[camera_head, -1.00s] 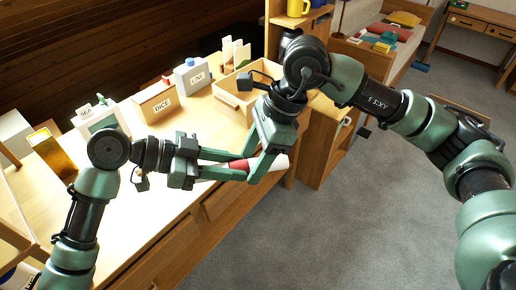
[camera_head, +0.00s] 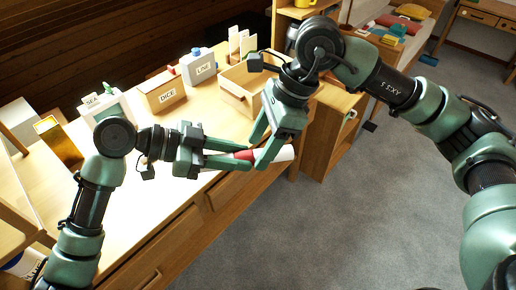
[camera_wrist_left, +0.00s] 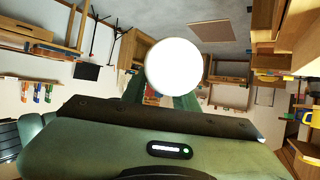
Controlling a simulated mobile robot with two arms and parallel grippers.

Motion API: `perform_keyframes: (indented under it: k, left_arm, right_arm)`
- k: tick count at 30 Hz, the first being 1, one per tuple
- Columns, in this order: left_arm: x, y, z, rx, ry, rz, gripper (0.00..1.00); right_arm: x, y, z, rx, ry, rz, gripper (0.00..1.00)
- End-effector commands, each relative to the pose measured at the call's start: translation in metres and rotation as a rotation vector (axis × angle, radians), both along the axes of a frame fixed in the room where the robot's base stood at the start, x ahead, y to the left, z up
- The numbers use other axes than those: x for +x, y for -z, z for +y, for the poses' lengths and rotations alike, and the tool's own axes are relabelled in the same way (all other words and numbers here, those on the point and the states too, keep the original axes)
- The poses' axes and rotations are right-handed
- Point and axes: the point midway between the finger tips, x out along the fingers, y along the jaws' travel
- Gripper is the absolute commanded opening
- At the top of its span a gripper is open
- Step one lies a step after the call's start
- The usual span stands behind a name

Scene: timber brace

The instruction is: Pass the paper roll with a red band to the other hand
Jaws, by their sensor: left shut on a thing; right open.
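The paper roll (camera_head: 282,154) is white with a red band and is held up in front of the desk edge, lying roughly level. My left gripper (camera_head: 247,158) is shut on it from the left, near the red band. My right gripper (camera_head: 257,153) comes from above right, open, with its fingers on either side of the roll by the band. I cannot tell if they touch it. In the left wrist view the roll's round white end (camera_wrist_left: 172,74) faces the camera and hides most of the fingers.
On the desk (camera_head: 130,205) stand a DICE box (camera_head: 165,95), a LINE container (camera_head: 200,67), a SEA box (camera_head: 98,107) and an open wooden tray (camera_head: 236,95). Grey floor (camera_head: 350,220) is free on the right.

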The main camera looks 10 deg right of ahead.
Motion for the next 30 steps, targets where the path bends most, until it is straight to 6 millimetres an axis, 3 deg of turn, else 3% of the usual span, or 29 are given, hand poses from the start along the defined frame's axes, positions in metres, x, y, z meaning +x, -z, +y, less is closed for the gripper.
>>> perform_keyframes:
  k: [9, 15, 23, 30]
  left_arm:
    - [0.000, 0.000, 0.000, 0.000, 0.000, 0.000, 0.00]
    - [0.000, 0.000, 0.000, 0.000, 0.000, 0.000, 0.00]
    - [0.000, -0.002, 0.005, 0.002, -0.028, -0.002, 0.00]
    - [-0.001, -0.023, 0.039, 0.004, -0.234, -0.007, 0.00]
  right_arm:
    - [0.001, -0.057, -0.023, 0.001, 0.002, -0.005, 0.55]
    - [0.000, -0.083, -0.034, 0.001, 0.002, -0.004, 0.55]
    - [0.000, -0.096, -0.040, 0.000, 0.000, -0.001, 0.55]
    - [0.000, -0.096, -0.040, 0.000, 0.000, -0.001, 0.55]
